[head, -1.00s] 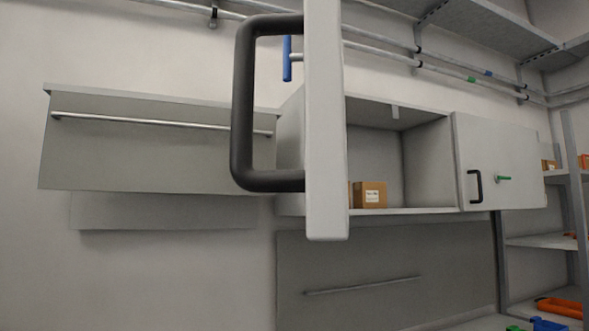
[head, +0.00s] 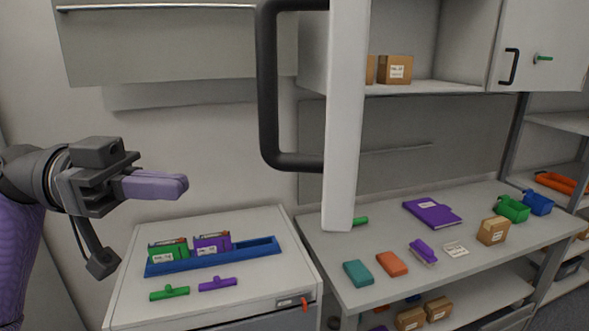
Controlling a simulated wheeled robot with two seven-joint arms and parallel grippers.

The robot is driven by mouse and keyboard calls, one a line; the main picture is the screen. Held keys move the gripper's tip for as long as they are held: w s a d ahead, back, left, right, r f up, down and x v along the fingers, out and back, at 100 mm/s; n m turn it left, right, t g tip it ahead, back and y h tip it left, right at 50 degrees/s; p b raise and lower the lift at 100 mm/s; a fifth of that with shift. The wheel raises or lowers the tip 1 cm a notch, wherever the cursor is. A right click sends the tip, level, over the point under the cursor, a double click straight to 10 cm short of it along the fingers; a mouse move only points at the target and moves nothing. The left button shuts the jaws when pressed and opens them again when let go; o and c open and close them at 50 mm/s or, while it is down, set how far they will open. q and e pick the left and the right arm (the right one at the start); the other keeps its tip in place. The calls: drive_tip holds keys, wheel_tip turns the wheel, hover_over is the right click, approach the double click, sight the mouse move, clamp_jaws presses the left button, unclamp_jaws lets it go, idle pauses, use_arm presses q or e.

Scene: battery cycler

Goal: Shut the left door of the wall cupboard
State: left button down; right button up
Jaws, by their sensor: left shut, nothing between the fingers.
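The left door (head: 346,120) of the wall cupboard stands wide open, seen nearly edge-on and pointing toward me. Its black handle (head: 268,90) is on the door's left side. The wall cupboard (head: 430,88) shows its open left compartment with cardboard boxes (head: 396,69) inside. The right door (head: 545,45) is shut. My left gripper (head: 182,186) is shut and empty, left of the door and lower than most of the handle, apart from both. My right gripper is not in view.
A white cabinet top (head: 230,290) below holds a blue tray (head: 214,256) with green and purple items. The workbench (head: 325,265) carries a purple binder (head: 432,212), small bins and a box (head: 492,230). The air between my left gripper and the door is free.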

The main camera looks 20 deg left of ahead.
use_arm(q)
drive_tip(key=w+d+p, duration=0.2)
drive_tip(key=d+p, duration=0.3)
drive_tip(key=d, duration=0.6)
drive_tip(key=shift+d, duration=0.4)
